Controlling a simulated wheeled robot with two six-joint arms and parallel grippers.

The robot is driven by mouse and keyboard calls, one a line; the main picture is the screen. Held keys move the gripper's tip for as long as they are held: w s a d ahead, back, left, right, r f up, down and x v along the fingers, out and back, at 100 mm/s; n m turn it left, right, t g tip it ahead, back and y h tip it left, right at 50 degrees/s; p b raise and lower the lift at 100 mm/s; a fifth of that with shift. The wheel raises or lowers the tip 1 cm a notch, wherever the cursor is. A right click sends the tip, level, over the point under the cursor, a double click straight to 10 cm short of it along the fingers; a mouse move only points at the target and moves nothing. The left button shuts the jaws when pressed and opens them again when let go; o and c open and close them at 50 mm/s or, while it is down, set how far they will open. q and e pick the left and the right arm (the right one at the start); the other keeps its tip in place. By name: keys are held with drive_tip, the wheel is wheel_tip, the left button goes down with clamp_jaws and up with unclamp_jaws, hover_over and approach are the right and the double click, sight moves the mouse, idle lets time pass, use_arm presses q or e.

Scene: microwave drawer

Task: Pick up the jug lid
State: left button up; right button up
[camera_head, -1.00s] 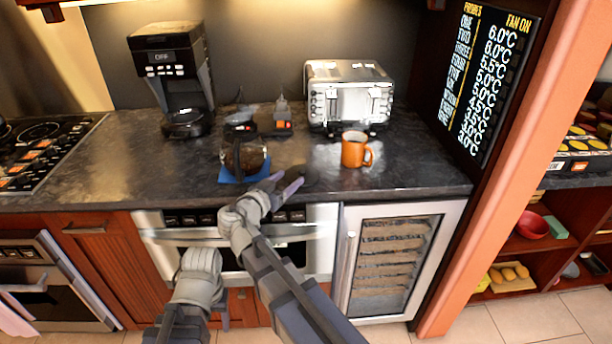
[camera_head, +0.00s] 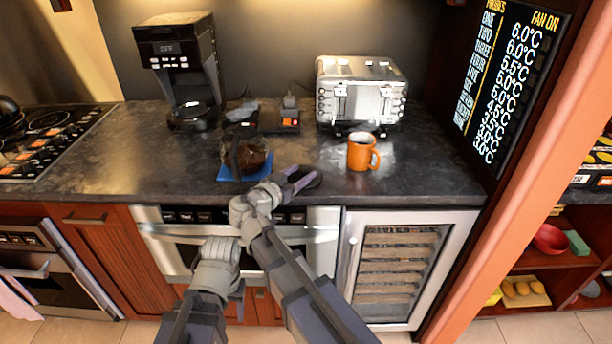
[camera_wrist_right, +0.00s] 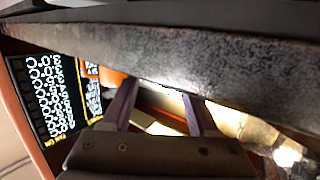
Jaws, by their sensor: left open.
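The dark round jug lid (camera_head: 313,181) lies near the front edge of the counter, right of the jug. The glass jug (camera_head: 250,156), with dark contents, stands on a blue mat (camera_head: 230,174). My right gripper (camera_head: 299,179) is at the lid, its fingers partly over the lid's left side. In the right wrist view this gripper (camera_wrist_right: 160,92) has its two purple fingers apart, close to the counter. I cannot make out the lid there. My left gripper (camera_head: 240,302) hangs low in front of the cabinets, open, away from the lid and partly hidden by my arms.
An orange mug (camera_head: 361,153) stands right of the lid. A toaster (camera_head: 362,95) and a coffee maker (camera_head: 180,70) stand behind. The counter front edge (camera_head: 420,199) runs just below my right gripper. Counter between jug and coffee maker is partly clear.

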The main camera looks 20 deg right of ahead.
drive_tip(key=shift+d, duration=0.1)
drive_tip(key=c, duration=0.3)
clamp_jaws()
